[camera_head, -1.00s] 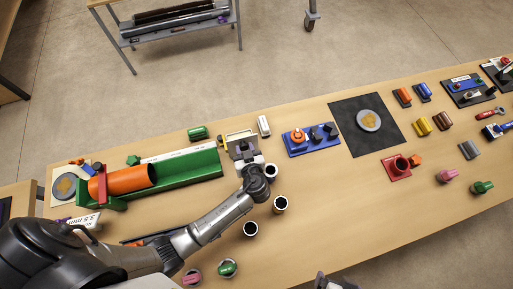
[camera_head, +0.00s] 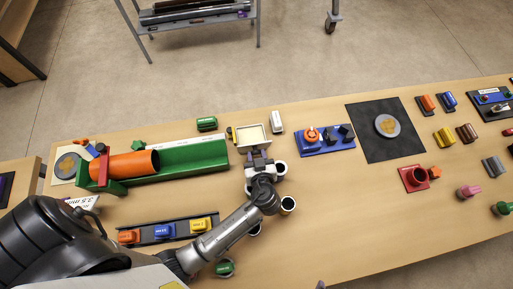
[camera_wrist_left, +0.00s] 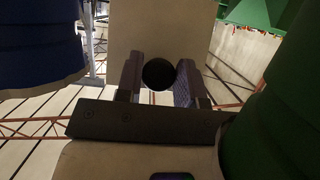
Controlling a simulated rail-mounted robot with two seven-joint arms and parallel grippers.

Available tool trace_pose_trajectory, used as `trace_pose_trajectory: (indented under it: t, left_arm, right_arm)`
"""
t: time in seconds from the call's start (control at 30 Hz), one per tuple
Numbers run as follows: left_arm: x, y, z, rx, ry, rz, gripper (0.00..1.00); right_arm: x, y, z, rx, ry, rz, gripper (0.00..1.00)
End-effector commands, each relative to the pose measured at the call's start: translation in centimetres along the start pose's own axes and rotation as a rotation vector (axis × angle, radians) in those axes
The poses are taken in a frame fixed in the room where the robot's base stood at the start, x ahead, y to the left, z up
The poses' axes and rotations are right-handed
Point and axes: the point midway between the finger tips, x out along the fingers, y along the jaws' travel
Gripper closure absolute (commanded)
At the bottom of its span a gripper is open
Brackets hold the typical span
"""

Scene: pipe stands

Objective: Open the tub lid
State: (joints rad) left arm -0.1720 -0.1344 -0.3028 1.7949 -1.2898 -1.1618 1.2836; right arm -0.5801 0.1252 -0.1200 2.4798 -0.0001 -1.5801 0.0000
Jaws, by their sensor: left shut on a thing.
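The tub (camera_head: 252,135) is a pale beige box at the back of the bench in the head view, and its light inside shows from above. My left gripper (camera_head: 258,158) is at the near side of the tub. In the left wrist view my left gripper (camera_wrist_left: 158,82) is shut on a round black knob (camera_wrist_left: 158,74) between its two fingers. A flat beige panel (camera_wrist_left: 165,28), apparently the lid, shows behind the knob. The lid's exact tilt cannot be told. A small tip at the bottom edge of the head view may be my right gripper (camera_head: 320,285).
A green trough (camera_head: 195,162) with an orange pipe (camera_head: 125,165) lies left of the tub. A white block (camera_head: 277,122) and a blue fixture (camera_head: 327,143) stand to its right. Dark-mouthed cups (camera_head: 288,204) stand close beside my left wrist.

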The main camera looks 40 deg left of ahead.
Motion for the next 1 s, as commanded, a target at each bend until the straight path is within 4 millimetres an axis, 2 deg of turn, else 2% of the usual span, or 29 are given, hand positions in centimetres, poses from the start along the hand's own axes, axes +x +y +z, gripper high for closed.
trace_pose_trajectory:
  t: [0.03,0.23,0.27,0.5,0.87,1.0]
  left_arm:
    - [0.1,-0.2,0.8,0.007,-0.015,-0.003,1.0]
    - [0.1,-0.2,0.7,0.007,-0.014,-0.003,1.0]
    - [0.1,-0.2,0.7,0.007,-0.014,-0.003,0.63]
    - [0.1,-0.1,0.4,0.003,-0.008,-0.002,0.4]
    - [0.1,0.0,0.1,0.001,-0.004,-0.001,0.39]
    - [0.1,-0.1,-0.4,0.002,-0.002,-0.001,0.39]
  right_arm:
    - [0.1,0.0,0.0,0.001,0.001,-0.001,0.0]
    - [0.1,-0.2,0.0,0.006,0.002,-0.004,0.0]
    - [0.1,-0.2,0.0,0.006,0.002,-0.005,0.0]
    - [0.0,-0.3,-0.1,0.009,0.003,-0.007,0.0]
    - [-0.1,-0.2,-0.1,0.006,0.002,-0.005,0.0]
    - [-0.7,-0.1,-0.2,0.002,0.001,-0.002,0.0]
